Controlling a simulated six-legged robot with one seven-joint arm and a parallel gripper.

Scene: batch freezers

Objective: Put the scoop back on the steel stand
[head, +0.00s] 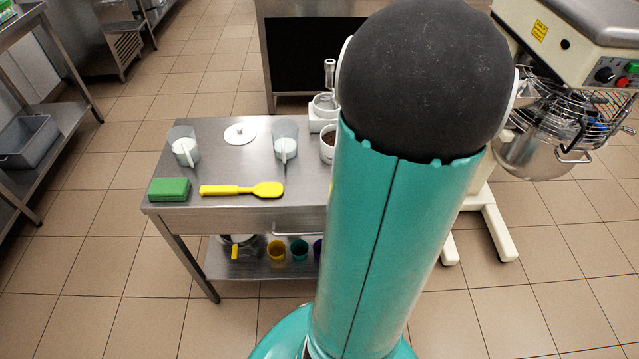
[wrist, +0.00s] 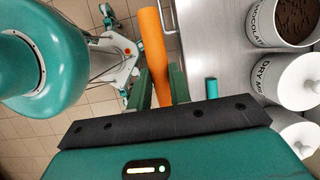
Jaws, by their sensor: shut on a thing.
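In the wrist view my gripper (wrist: 157,88) is shut on an orange handle (wrist: 152,40), which lies between the two green fingers. In the head view my own arm covers the gripper and the right part of the steel table (head: 240,210). I cannot make out a separate steel stand for certain; a small upright steel piece (head: 330,75) shows behind the table's back edge, partly hidden by my arm.
On the table are a yellow spatula (head: 243,190), a green block (head: 169,190), two clear jugs (head: 184,146) (head: 285,138) and a white lid (head: 240,134). In the wrist view, a chocolate tub (wrist: 262,25) and dry milk tub (wrist: 288,90) stand right of the gripper.

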